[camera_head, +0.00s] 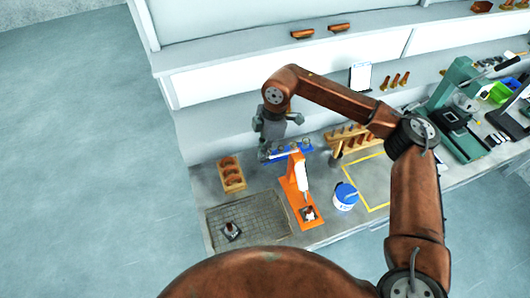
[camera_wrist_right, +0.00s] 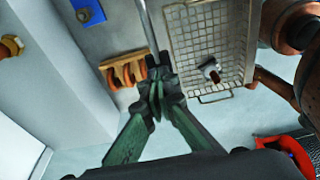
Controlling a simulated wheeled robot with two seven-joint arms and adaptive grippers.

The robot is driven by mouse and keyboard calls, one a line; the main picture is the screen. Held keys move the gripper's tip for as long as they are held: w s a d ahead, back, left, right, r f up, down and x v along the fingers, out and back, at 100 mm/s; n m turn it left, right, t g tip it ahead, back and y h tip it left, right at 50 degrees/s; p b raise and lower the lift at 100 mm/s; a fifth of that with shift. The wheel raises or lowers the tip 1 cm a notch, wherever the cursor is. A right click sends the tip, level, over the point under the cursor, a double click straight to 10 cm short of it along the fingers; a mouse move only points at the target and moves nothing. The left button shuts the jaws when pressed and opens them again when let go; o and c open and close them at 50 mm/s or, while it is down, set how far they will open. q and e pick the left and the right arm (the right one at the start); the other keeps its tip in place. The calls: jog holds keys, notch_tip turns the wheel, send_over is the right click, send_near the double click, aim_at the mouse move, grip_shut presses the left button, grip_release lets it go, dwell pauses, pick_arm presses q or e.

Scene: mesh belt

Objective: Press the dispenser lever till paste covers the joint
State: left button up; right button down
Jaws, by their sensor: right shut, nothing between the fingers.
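The orange dispenser stand (camera_head: 291,190) with a white cartridge (camera_head: 301,172) stands upright on the bench. A small dark and light part (camera_head: 309,213) sits on its orange base under the cartridge; whether paste is on its joint is too small to tell. My right gripper (camera_head: 264,154) is at the back left of the stand, pointing down. In the wrist view its green fingers (camera_wrist_right: 158,98) are together and empty. A thin grey rod (camera_wrist_right: 149,28), possibly the lever, runs to the fingertips; I cannot tell whether they touch. My left gripper is out of view.
A wire mesh tray (camera_head: 272,204) with one part (camera_head: 231,231) lies left of the stand. A wooden rack of orange rings (camera_head: 232,176) stands behind it. A blue-and-white tub (camera_head: 344,197) stands close right. A blue piece (camera_head: 291,150) lies behind the stand.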

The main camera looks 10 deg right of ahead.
jog(key=shift+r, duration=0.4)
jog(key=shift+r+p, duration=0.35)
jog(key=shift+p, duration=0.05)
jog(key=r, duration=0.1)
jog(key=r+p, duration=0.1)
jog(key=r, duration=0.1)
jog(key=r+p, duration=0.1)
jog(key=shift+w+d+r, duration=0.15)
jog(key=shift+d+r, duration=0.15)
notch_tip(320, 180, up, 9)
jog(key=d+b, duration=0.1)
jog(key=shift+d+f+b, duration=0.2)
jog(key=shift+b, duration=0.1)
jog(key=shift+a+f, duration=0.1)
dwell(0.4)
